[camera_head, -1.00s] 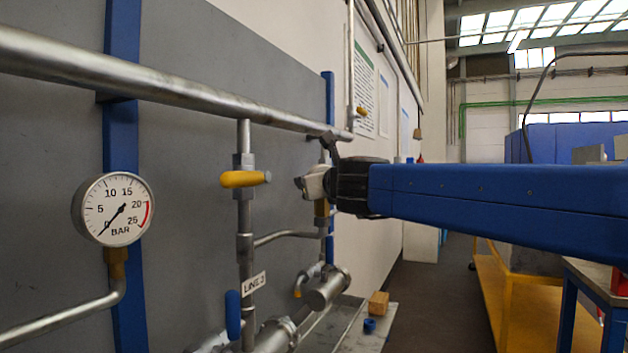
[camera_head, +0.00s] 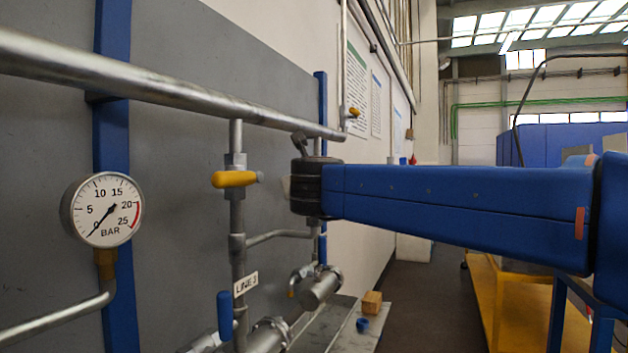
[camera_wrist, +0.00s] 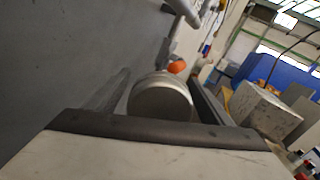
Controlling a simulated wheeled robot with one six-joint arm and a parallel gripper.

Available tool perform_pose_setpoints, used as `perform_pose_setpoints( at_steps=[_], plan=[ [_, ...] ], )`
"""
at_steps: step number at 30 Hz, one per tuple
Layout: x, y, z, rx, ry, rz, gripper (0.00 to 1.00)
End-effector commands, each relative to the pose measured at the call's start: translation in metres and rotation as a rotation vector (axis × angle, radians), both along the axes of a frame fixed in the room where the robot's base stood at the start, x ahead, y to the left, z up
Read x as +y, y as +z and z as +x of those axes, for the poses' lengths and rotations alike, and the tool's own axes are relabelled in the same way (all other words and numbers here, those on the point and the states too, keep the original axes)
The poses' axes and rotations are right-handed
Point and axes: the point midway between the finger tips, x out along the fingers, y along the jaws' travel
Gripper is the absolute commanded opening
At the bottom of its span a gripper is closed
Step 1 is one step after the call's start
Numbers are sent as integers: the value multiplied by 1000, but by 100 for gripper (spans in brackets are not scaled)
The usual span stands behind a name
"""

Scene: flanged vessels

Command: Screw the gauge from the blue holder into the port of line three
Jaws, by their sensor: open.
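In the wrist view a round grey metal body, seemingly the back of the gauge (camera_wrist: 160,101), sits between the fingers of my gripper (camera_wrist: 161,78). The fingers are open, with a gap on each side of it. In the head view my black wrist hides the gripper, the gauge and the port. The bent branch pipe (camera_head: 280,234) of line three runs behind my wrist. The line three label (camera_head: 246,284) hangs on the upright pipe. A small blue cup (camera_head: 362,325), seemingly the blue holder, is on the bench, with no gauge visible in it.
Another gauge (camera_head: 101,210) stands on a pipe at the left. A yellow valve handle (camera_head: 235,179) and a blue lever (camera_head: 224,315) are close by the line. A thick pipe (camera_head: 180,91) runs overhead. A wooden block (camera_head: 371,302) is beside the cup. The aisle at right is free.

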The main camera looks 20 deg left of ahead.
Motion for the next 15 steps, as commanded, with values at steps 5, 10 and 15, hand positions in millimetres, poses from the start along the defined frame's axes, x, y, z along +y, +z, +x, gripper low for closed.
perform_pose_setpoints(
  at_steps=[5, 10, 15],
  plan=[
    [-1, 0, -4, 0, 1, 0, 75],
    [-8, 1, -23, 0, 2, 0, 75],
    [-20, 1, -55, -1, 3, -1, 75]
  ],
)
